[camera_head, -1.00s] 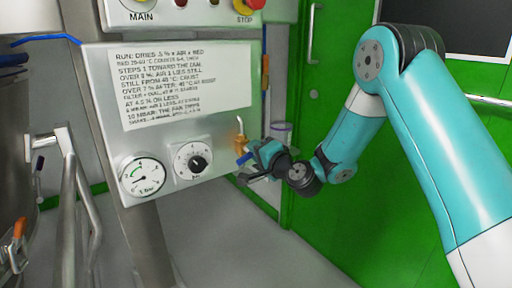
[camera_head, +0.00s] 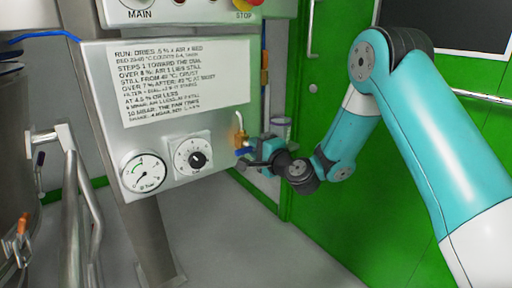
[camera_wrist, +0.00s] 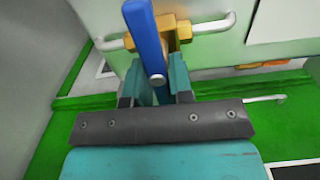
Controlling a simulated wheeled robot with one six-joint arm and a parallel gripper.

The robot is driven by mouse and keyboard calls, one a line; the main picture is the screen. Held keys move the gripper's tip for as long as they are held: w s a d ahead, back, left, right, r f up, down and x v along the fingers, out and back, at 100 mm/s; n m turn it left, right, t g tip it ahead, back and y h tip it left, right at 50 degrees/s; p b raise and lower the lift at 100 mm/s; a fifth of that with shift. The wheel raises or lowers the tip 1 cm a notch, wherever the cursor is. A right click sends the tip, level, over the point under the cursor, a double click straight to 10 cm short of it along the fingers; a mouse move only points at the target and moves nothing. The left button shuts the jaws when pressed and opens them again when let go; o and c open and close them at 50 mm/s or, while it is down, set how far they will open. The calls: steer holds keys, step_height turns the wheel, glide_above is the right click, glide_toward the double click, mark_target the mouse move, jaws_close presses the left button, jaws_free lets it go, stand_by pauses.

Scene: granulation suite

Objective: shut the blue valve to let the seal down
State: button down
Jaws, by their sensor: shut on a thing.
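The blue valve lever (camera_head: 243,152) sticks out from a brass valve (camera_head: 239,136) at the right edge of the grey control panel. My gripper (camera_head: 250,150) is at the lever, just right of the panel. In the wrist view, the blue lever (camera_wrist: 145,35) runs up from between the two teal fingertips of my gripper (camera_wrist: 160,82). The fingers are shut on its lower part. The brass valve body (camera_wrist: 175,32) shows behind the lever. In the head view the fingers partly hide the lever's end.
A green door (camera_head: 325,220) stands behind my arm. A metal vessel with pipes is at the left. Grey floor is clear below.

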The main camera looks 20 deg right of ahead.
steer(key=shift+d, duration=0.1)
steer(key=c, duration=1.1)
jaws_free()
steer(key=shift+s+f, duration=0.1)
steer(key=b+v, duration=1.7)
steer(key=b, duration=0.3)
steer(key=shift+s, duration=0.1)
